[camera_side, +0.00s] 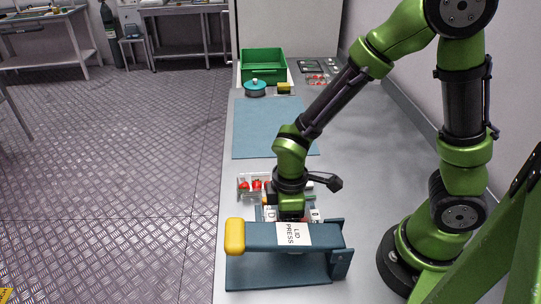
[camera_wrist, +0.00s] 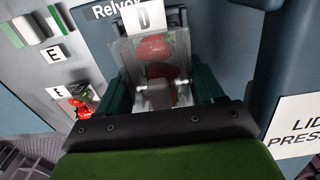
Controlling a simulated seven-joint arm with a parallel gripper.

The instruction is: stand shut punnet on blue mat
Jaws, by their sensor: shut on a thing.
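My gripper (camera_side: 290,212) is low, just behind the lid press in the side view. In the wrist view its jaws (camera_wrist: 165,88) are shut on a clear punnet (camera_wrist: 128,58) with red strawberries (camera_wrist: 153,47) inside. A "D" label (camera_wrist: 144,17) shows just beyond it. I cannot tell whether its lid is fully shut or whether it touches the surface below. In the side view this punnet is mostly hidden by my gripper and the press. The blue mat (camera_side: 262,118) lies farther back on the bench, its visible part bare; my arm covers its right side.
The blue lid press (camera_side: 265,236) with a yellow handle end (camera_side: 234,237) stands in front of my gripper. Another clear punnet with strawberries (camera_side: 245,186) sits just behind it. A green crate (camera_side: 264,75), a teal round object (camera_side: 255,90) and a yellow block (camera_side: 284,88) stand beyond the mat.

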